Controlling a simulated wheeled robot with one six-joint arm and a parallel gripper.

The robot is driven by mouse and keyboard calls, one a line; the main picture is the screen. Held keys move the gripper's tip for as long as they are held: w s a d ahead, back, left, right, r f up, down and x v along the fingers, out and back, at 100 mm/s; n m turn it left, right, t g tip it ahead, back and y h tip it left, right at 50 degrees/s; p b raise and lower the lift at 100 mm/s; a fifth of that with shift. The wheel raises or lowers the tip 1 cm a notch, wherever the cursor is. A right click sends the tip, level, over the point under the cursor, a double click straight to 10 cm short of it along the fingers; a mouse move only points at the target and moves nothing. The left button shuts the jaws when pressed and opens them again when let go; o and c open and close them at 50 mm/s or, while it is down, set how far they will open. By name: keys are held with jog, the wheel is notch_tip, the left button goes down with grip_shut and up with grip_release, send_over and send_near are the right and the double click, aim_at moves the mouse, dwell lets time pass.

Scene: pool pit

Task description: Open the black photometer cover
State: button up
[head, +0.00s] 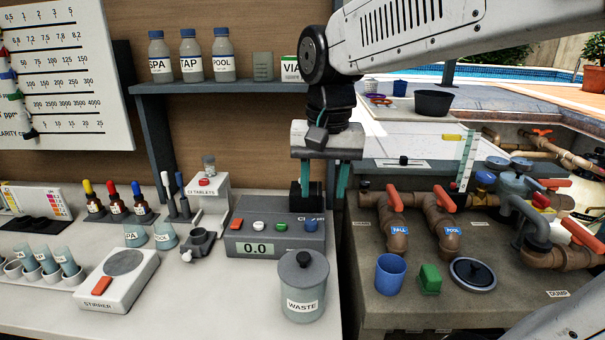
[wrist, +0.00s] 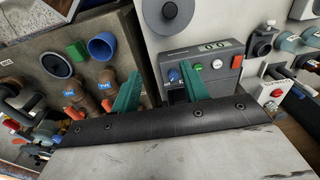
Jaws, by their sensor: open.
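The photometer (head: 255,240) is a grey box with a 0.0 display and several coloured buttons on the bench; it also shows in the wrist view (wrist: 205,55). Its black cover (head: 308,202) is a small dark block at the back right of the box and looks shut. My gripper (head: 323,188) points down with its teal fingers apart and nothing seen between them. In the head view the left finger overlaps the cover and the right finger is beyond its right side. In the wrist view my gripper (wrist: 160,75) hides most of the cover area; contact cannot be told.
The waste pot (head: 304,287) stands in front of the photometer. A tablet dispenser (head: 208,200) and a stirrer (head: 118,278) are to the left. Pipes with red valves (head: 398,225) and a blue cup (head: 390,273) are to the right. A shelf with bottles (head: 188,55) is behind.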

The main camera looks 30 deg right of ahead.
jog(key=w+d+m, duration=0.2)
jog(key=w+m, duration=0.1)
jog(key=w, duration=0.3)
jog(key=w+d+m, duration=0.3)
jog(key=w, duration=0.4)
jog(key=w+d+f+m, duration=0.1)
jog(key=w+d+m, duration=0.2)
jog(key=w, duration=0.4)
jog(key=shift+d+g, duration=0.2)
jog(key=shift+g, duration=0.2)
jog(key=shift+w+d+f, duration=0.15)
jog(key=shift+w, duration=0.05)
jog(key=shift+f, duration=0.3)
notch_tip(320, 180, down, 7)
jog(key=shift+f, duration=0.1)
grip_shut()
